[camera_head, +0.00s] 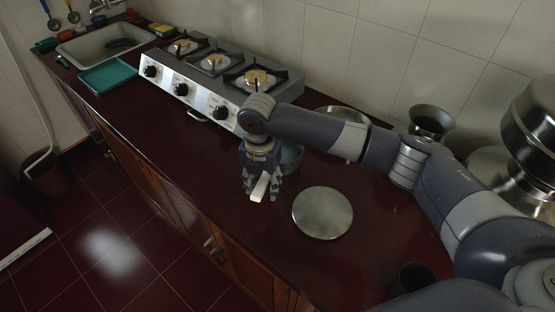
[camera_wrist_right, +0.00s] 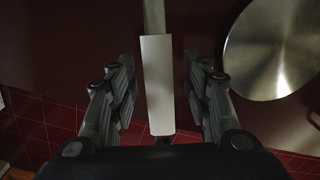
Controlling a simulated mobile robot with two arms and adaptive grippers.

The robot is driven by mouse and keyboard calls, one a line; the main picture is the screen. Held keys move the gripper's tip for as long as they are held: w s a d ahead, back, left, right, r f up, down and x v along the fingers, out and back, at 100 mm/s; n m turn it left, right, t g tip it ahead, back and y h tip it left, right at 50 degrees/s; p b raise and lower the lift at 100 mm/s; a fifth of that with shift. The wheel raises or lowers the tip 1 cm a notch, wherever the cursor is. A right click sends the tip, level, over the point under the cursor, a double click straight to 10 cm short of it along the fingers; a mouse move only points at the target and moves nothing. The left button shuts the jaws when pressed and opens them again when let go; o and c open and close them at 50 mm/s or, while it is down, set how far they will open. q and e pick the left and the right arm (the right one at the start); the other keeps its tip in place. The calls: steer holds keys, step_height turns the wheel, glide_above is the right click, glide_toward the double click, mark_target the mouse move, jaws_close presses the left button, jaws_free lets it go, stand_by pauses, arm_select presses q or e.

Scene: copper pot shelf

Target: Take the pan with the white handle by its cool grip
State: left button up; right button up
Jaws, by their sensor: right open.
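The pan's white handle (camera_head: 260,187) points toward the front edge of the dark red counter in the head view. The pan's bluish body (camera_head: 291,158) shows only in part behind my right arm. My right gripper (camera_head: 262,194) is over the handle, pointing down. In the right wrist view the white handle (camera_wrist_right: 158,85) lies between the two open fingers, with a visible gap on each side. A grey metal shank (camera_wrist_right: 153,15) runs from the handle's far end toward the pan body, which is out of that view. My left gripper is not in view.
A round metal disc (camera_head: 322,213) lies right of the gripper; it also shows in the right wrist view (camera_wrist_right: 272,48). A three-burner stove (camera_head: 190,87) stands behind left. A dark cup (camera_head: 413,277) stands near the front right. Stacked pots (camera_head: 530,120) stand at the right.

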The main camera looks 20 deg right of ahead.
steer(key=shift+f, duration=0.15)
steer(key=c, duration=0.9)
jaws_close()
steer(key=shift+w, duration=0.15)
steer(key=shift+r, duration=0.25)
